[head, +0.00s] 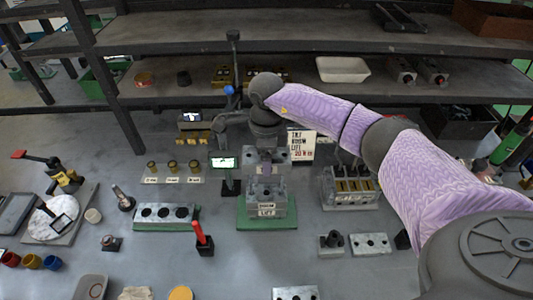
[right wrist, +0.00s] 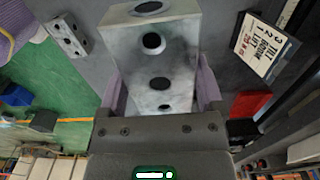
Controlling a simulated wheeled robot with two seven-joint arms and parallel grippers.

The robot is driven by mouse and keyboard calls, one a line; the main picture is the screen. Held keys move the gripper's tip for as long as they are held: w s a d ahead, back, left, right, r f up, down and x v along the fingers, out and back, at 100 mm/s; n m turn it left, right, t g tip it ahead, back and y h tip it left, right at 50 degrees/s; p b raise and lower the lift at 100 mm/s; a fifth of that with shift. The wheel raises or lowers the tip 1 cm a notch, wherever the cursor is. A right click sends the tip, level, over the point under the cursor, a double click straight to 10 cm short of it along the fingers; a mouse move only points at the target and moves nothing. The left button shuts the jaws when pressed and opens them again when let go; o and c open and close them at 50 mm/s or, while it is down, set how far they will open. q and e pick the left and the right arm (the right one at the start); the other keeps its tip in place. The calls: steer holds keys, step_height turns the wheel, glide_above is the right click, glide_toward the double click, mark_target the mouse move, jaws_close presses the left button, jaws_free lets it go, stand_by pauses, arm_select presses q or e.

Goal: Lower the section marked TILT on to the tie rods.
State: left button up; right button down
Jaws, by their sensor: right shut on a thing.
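My right gripper (head: 265,153) points down over the green base (head: 249,224) in the head view. It is shut on a grey metal block (head: 284,157), which also shows between the lilac fingers in the right wrist view (right wrist: 154,62), with dark round holes in its face. My gripper shows there too (right wrist: 162,92). Below it, a grey section (head: 267,196) with a small label, perhaps LIFT, stands on the green base. The held block is above this stack; I cannot tell whether they touch. No TILT mark is legible on the block. The tie rods cannot be made out. My left gripper is out of view.
An order sign (head: 302,146) stands close right of the stack, and a small screen (head: 224,162) close left. A red-handled tool (head: 202,238) stands in front left. A block with gold parts (head: 351,187) is right. Shelves (head: 190,45) cross the back.

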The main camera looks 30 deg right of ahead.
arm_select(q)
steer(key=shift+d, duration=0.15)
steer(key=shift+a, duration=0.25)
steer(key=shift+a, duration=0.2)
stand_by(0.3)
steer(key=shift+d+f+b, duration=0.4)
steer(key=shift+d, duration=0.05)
arm_select(e)
steer(key=shift+f, duration=0.5)
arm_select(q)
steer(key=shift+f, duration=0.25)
arm_select(e)
steer(key=shift+f, duration=0.3)
arm_select(q)
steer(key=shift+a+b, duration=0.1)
steer(key=shift+b, duration=0.25)
arm_select(e)
steer(key=shift+f, duration=0.1)
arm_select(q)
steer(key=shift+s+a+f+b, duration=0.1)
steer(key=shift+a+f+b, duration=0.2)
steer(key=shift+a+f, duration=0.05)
arm_select(e)
steer(key=shift+f, duration=0.4)
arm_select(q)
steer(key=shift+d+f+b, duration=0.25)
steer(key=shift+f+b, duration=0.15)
arm_select(e)
steer(key=shift+f, duration=0.5)
